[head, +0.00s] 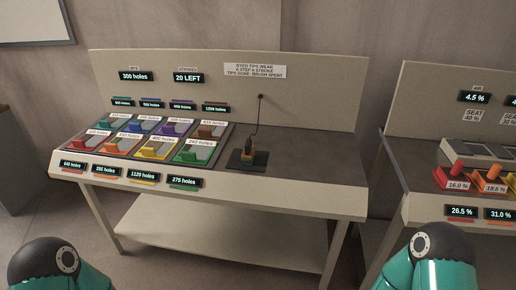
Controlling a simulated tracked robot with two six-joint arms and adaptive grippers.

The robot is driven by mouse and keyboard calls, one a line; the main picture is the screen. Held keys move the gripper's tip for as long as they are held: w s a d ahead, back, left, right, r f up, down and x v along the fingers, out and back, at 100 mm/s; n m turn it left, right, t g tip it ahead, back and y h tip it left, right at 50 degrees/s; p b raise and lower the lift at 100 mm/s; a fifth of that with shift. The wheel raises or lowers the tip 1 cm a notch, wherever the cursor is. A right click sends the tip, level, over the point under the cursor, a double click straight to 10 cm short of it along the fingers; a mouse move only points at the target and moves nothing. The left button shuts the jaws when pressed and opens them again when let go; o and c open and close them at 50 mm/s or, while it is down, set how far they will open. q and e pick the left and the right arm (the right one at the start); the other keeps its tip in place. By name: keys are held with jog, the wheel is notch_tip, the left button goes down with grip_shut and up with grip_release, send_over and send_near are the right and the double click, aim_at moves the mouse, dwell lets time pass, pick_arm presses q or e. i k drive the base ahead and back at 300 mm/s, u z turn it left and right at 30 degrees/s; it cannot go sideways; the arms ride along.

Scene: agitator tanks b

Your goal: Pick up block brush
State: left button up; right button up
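A small black and yellow item (248,155) sits on a dark square pad (240,168) on the table. A black cord rises from it to a point on the back panel. It may be the block brush, but it is too small to be sure. Several coloured trays with coloured blocks, such as a yellow block (152,150) and a green block (186,154), stand left of it. Only the teal and black links of my two arms show at the bottom corners. Neither gripper's fingers are in view, and both arms are well short of the table.
The table top (310,182) is bare right of the pad. Its front edge carries several small displays. A lower shelf (215,232) is empty. A second bench (395,160) with red and orange handles stands at right, across a narrow gap.

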aim_at(247, 156)
jog(key=z, duration=0.1)
jog(key=i, duration=0.9)
jog(key=u, duration=0.7)
